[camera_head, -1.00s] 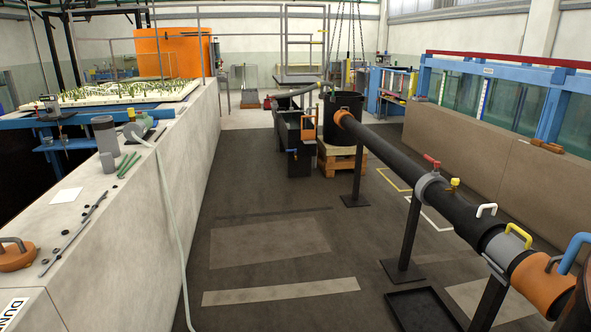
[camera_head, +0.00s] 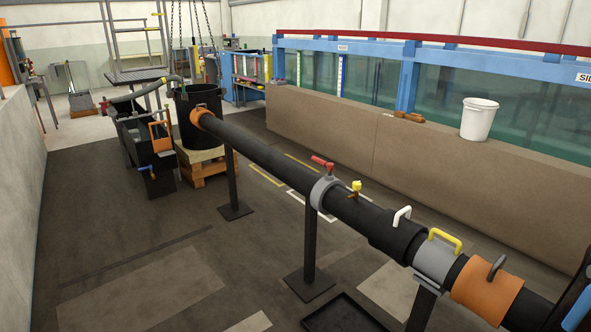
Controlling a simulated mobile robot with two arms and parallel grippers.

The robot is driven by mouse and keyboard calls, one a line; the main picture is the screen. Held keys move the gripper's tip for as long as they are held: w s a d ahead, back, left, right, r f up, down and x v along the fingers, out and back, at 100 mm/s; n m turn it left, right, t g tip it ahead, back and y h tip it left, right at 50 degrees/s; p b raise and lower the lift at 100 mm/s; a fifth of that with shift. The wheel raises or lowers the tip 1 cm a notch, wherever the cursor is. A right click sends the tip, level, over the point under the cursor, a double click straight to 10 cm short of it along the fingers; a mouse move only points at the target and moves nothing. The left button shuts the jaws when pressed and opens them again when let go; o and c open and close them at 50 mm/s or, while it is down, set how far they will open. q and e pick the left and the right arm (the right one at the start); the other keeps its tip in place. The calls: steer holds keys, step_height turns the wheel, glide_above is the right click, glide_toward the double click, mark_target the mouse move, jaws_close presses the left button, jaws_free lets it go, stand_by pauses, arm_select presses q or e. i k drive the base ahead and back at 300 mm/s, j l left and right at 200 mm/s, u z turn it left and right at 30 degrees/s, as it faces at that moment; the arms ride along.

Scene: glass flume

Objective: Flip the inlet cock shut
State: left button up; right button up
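A long black pipe (camera_head: 268,157) runs from the black tub (camera_head: 196,120) at the back down to the lower right. A red-handled cock (camera_head: 322,163) sits on top of a grey collar (camera_head: 323,192) partway along it. A small yellow-topped fitting (camera_head: 355,188) stands on the pipe just nearer to me. I cannot tell for sure which of these is the inlet cock, nor whether either is open or shut. Neither of my grippers shows in the head view.
Nearer along the pipe are a white handle (camera_head: 402,215), a yellow handle (camera_head: 445,239) and an orange coupling (camera_head: 486,287). Black stands (camera_head: 309,250) and a low black tray (camera_head: 345,315) are under it. A glass flume (camera_head: 455,95) stands behind a brown wall.

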mark_target(330, 166)
steer(key=i+j+z, duration=0.25)
steer(key=i, duration=0.15)
steer(key=i+j+u, duration=0.1)
steer(key=i, duration=1.15)
steer(key=i+j+u, duration=0.1)
steer(key=i+j, duration=0.15)
steer(key=i, duration=1)
